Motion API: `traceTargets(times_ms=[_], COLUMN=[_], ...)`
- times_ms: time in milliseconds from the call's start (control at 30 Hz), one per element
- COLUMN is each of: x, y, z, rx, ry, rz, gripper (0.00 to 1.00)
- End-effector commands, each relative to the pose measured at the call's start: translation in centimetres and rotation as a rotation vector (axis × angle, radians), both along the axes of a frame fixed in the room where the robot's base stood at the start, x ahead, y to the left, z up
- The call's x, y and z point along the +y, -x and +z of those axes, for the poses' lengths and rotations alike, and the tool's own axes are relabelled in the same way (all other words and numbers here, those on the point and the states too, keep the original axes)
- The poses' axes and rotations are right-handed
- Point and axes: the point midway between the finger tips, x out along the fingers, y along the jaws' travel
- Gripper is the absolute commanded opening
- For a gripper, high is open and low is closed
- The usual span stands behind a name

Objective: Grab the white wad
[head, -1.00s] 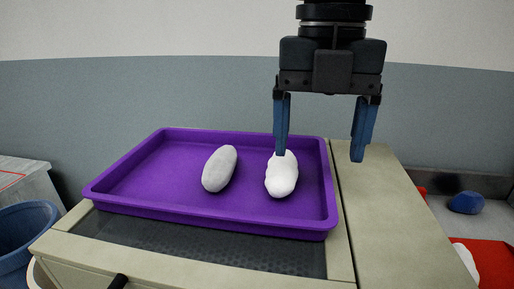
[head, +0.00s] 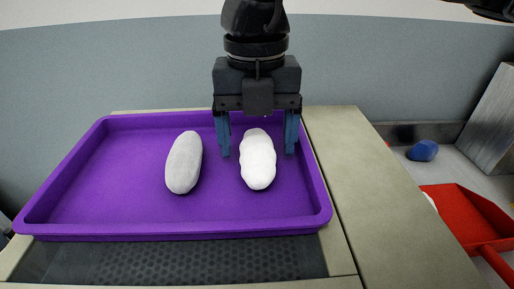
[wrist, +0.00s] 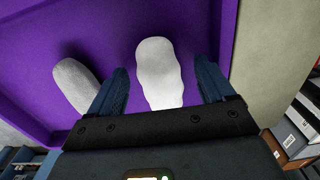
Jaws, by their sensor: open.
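The white wad (head: 257,160) lies on the floor of a purple tray (head: 110,185), in its right part. It also shows in the wrist view (wrist: 158,72), between the two blue fingers. My gripper (head: 257,148) is open, with one finger to each side of the wad and a gap visible on both sides. I cannot tell how far the fingertips are above the tray floor. A light grey wad (head: 184,162) lies to the left of the white wad, outside the fingers; it shows left of the left finger in the wrist view (wrist: 75,85).
The tray's right rim (head: 318,185) is close to the right finger. A bare beige surface (head: 375,200) lies right of the tray. Further right are a red dustpan-like object (head: 465,212) and a blue lump (head: 423,150).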

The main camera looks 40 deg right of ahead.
Motion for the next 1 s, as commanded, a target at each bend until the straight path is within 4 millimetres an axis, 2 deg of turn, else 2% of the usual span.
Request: traceTargets(times_ms=[300, 900, 1000], x=[0.01, -0.01, -0.01], y=[0.01, 0.00, 0.00], z=[-0.62, -0.58, -0.58], rx=[-0.001, 0.000, -0.001], ry=[0.001, 0.000, 0.001], rz=[0.000, 0.000, 0.000], gripper=[0.82, 0.25, 0.23])
